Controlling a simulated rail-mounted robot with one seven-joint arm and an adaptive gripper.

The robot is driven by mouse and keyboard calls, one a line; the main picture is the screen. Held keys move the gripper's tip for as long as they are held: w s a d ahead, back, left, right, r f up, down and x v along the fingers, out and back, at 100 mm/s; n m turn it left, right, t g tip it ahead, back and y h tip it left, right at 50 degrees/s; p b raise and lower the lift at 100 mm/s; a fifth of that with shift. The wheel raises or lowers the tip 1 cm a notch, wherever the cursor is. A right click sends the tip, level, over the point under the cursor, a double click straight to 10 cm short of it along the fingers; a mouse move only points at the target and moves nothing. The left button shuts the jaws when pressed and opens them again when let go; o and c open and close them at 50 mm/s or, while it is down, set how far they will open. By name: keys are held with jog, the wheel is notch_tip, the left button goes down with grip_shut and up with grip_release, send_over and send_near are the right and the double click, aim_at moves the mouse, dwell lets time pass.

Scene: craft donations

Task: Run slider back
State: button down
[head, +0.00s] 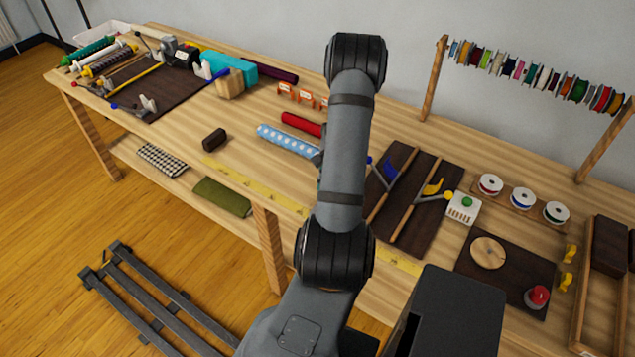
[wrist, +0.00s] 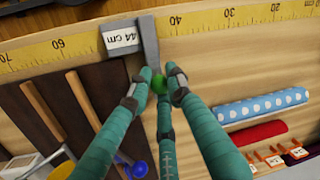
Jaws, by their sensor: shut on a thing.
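The slider (wrist: 149,45) is a grey block with a white "44 cm" label, sitting across the yellow measuring strip (wrist: 200,22) between the 40 and 50 marks in the wrist view. A green knob (wrist: 159,84) sticks out from it towards me. In the head view the strip (head: 255,190) runs along the table's front edge. My arm hides the slider and nearly all of the gripper there.
A blue dotted roll (head: 288,140) and a red roll (head: 301,124) lie behind the strip. A dark board (head: 408,210) with wooden rods and blue and yellow pieces is close by on the right. A dark brown roll (head: 214,139) lies left, with bare tabletop around it.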

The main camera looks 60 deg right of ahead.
jog(key=c, duration=1.6)
grip_release()
jog(key=r, duration=0.4)
jog(key=s+r, duration=0.1)
jog(key=r, duration=0.3)
jog(key=s+d+r, duration=0.1)
jog(key=r, duration=0.2)
jog(key=shift+r, duration=0.4)
